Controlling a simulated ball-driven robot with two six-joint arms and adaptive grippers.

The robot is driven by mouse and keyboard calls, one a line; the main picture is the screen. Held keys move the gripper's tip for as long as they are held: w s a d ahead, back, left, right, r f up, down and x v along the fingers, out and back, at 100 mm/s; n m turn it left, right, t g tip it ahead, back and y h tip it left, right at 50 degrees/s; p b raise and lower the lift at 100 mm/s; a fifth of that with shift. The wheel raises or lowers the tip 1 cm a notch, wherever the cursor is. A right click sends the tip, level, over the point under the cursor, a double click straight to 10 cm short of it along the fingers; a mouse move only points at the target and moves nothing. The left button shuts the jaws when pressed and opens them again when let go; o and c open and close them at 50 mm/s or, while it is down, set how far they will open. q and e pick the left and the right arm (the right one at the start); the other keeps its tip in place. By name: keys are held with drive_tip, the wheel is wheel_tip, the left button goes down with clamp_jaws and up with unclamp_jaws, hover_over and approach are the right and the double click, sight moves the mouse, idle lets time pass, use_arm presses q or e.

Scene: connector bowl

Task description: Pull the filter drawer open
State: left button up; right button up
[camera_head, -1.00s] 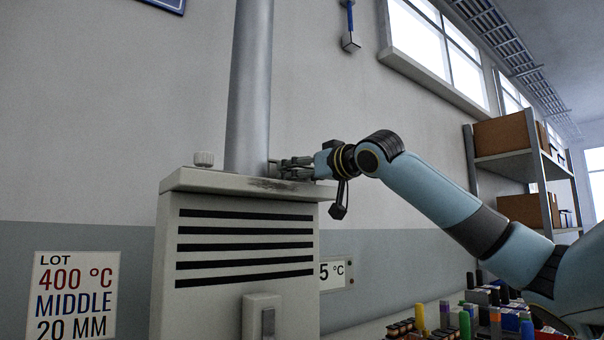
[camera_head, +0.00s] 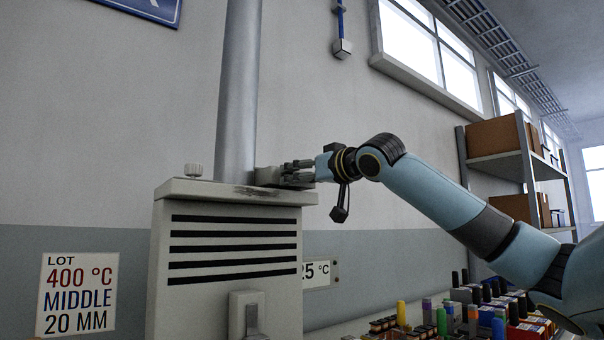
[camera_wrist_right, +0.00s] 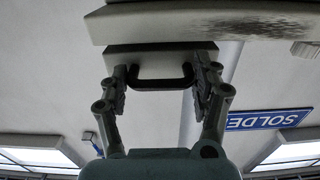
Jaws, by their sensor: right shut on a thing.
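The filter drawer (camera_head: 268,176) is a small pale grey block, just right of the metal pipe's foot and above the lid of the pale cabinet (camera_head: 225,290). In the right wrist view, the drawer front (camera_wrist_right: 160,57) is a plain grey panel with a dark bar handle (camera_wrist_right: 160,84). My right gripper (camera_head: 290,174) comes from the right and meets the drawer. In the wrist view, its two fingers (camera_wrist_right: 160,88) are shut on the handle from both ends. My left gripper is not in view.
The pipe (camera_head: 238,90) rises from the cabinet, with a small knob (camera_head: 194,170) to its left. Coloured parts (camera_head: 440,318) crowd the bench at lower right. A shelf (camera_head: 505,165) stands behind my right arm.

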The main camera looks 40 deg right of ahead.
drive_tip(key=shift+s, duration=0.25)
drive_tip(key=o, duration=1.2)
drive_tip(key=shift+w, duration=0.15)
drive_tip(key=shift+o, duration=1.3)
drive_tip(key=shift+r, duration=0.2)
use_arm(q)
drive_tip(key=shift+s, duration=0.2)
use_arm(e)
wheel_tip(320, 180, up, 10)
drive_tip(key=shift+f, duration=0.25)
drive_tip(key=shift+d, duration=0.1)
